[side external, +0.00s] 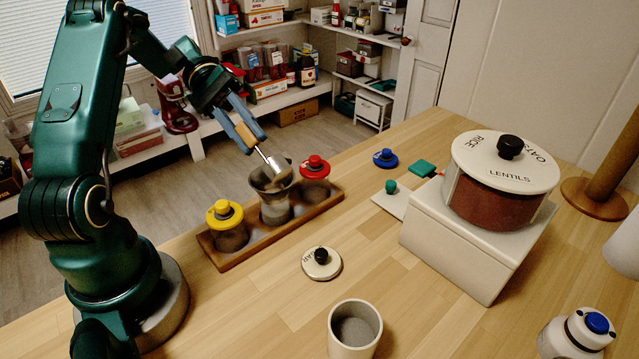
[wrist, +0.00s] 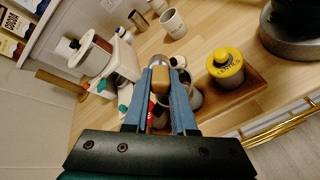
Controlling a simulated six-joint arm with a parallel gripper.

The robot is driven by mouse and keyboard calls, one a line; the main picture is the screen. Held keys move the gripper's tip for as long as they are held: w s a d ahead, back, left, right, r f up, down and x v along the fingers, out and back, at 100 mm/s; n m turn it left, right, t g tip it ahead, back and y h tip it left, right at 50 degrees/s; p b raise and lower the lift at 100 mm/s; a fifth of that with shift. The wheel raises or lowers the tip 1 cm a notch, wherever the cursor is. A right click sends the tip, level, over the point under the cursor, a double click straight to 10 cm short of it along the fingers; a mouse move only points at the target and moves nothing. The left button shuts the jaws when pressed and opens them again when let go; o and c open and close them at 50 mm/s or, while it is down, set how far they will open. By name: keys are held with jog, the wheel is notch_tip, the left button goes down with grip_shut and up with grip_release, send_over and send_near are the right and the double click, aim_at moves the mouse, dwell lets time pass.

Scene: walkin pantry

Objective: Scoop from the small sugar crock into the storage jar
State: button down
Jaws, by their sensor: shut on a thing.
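My gripper (side external: 240,127) is shut on the wooden handle of a metal scoop (side external: 277,166). The handle (wrist: 160,82) also shows between the blue fingers in the wrist view. The scoop's bowl points down at the mouth of a grey metal funnel (side external: 270,181). Its contents cannot be made out. The funnel sits on the open middle storage jar (side external: 276,212) in the wooden rack, with pale material visible inside the jar. The small sugar crock (side external: 334,342) stands open at the front with greyish contents. It shows at the top of the wrist view (wrist: 173,22).
Yellow-lidded (side external: 225,215) and red-lidded (side external: 315,166) jars flank the middle jar in the rack (side external: 285,232). Bare wood surrounds the cream lid.

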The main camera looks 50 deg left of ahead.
aim_at(274, 165)
jog(key=shift+r, duration=0.1)
jog(key=d+r+y, duration=0.1)
jog(key=y, duration=0.1)
jog(key=r+y, duration=0.1)
jog(key=y, duration=0.1)
jog(key=shift+d, duration=0.4)
jog(key=d+y, duration=0.1)
jog(key=y, duration=0.2)
jog(key=d+r+y, duration=0.1)
jog(key=d+y, duration=0.1)
jog(key=y, duration=0.1)
jog(key=d+r+y, duration=0.1)
jog(key=d+y, duration=0.1)
jog(key=y, duration=0.1)
jog(key=shift+d+r, duration=0.1)
jog(key=shift+d, duration=0.05)
jog(key=shift+y, duration=0.3)
jog(key=shift+r, duration=0.15)
jog(key=shift+r, duration=2.85)
